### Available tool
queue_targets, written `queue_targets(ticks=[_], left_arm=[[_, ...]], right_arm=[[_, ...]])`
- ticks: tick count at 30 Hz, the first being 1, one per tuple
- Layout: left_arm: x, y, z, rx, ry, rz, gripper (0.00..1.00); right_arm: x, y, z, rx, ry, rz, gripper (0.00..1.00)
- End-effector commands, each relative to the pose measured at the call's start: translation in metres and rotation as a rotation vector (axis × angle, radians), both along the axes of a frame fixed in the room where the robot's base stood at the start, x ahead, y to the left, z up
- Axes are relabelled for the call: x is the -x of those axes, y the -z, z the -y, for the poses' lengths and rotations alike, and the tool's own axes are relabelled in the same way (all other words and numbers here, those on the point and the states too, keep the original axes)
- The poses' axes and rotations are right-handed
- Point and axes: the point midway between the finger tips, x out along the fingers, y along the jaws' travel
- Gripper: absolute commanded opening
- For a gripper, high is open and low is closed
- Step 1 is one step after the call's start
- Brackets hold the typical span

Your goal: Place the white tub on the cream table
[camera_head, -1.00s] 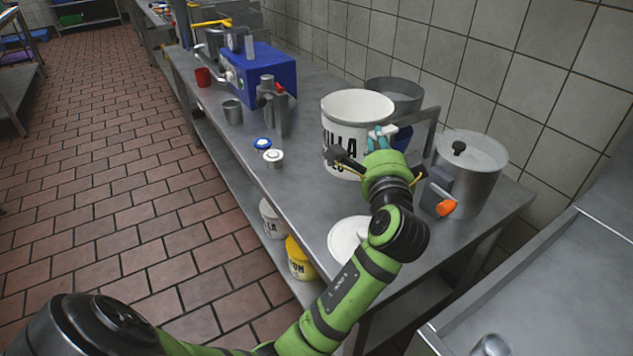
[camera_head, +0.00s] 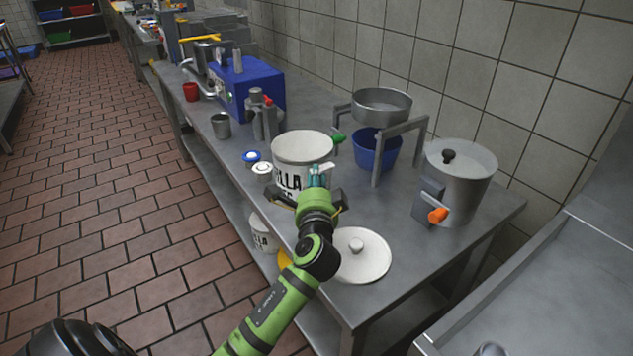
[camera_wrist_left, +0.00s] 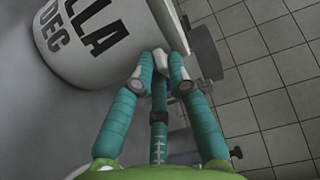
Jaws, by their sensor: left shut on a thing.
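The white tub (camera_head: 301,149), with black lettering on its side, is at the front middle of the steel table (camera_head: 420,272). My left gripper (camera_head: 319,173), with teal fingers, is shut on the tub at its near right side. In the left wrist view the fingertips (camera_wrist_left: 161,64) close on a pale part at the edge of the tub (camera_wrist_left: 110,42), which looks tilted there because of the camera's angle. I cannot tell whether the tub's base touches the table. No table marked as the cream table can be made out. My right gripper is not in view.
A white lid (camera_head: 358,262) lies right of my arm. A blue bucket (camera_head: 366,150) stands under a steel bowl (camera_head: 381,104) on a stand; a steel pot (camera_head: 460,187) with an orange-tipped tap stands right. Two small lids and a blue machine (camera_head: 250,85) are to the left.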

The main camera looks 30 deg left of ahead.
Motion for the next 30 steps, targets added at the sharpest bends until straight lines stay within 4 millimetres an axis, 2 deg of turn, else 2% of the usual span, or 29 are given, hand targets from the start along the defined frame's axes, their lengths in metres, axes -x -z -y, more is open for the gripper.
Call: queue_targets(ticks=[1, 4, 11, 12, 14, 26, 30], left_arm=[[0.000, 0.000, 0.000, -0.003, 0.001, 0.004, 0.00], [0.000, -0.001, 0.000, -0.003, 0.002, 0.006, 0.00], [0.000, 0.002, 0.000, -0.003, 0.001, 0.004, 0.00], [0.000, 0.003, 0.000, 0.000, 0.001, 0.002, 0.21], [0.000, 0.003, 0.000, -0.001, 0.001, 0.002, 0.41], [0.000, -0.001, 0.001, 0.000, 0.001, 0.002, 0.41], [0.016, 0.002, 0.012, 0.001, 0.003, 0.001, 0.41]], right_arm=[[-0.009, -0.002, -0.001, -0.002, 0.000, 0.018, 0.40], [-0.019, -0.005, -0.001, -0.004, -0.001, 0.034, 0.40], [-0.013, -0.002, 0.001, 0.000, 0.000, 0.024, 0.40], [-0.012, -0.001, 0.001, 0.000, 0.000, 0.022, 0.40], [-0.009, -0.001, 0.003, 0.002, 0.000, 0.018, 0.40], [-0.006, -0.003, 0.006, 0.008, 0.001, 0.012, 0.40], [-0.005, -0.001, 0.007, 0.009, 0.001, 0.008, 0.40]])
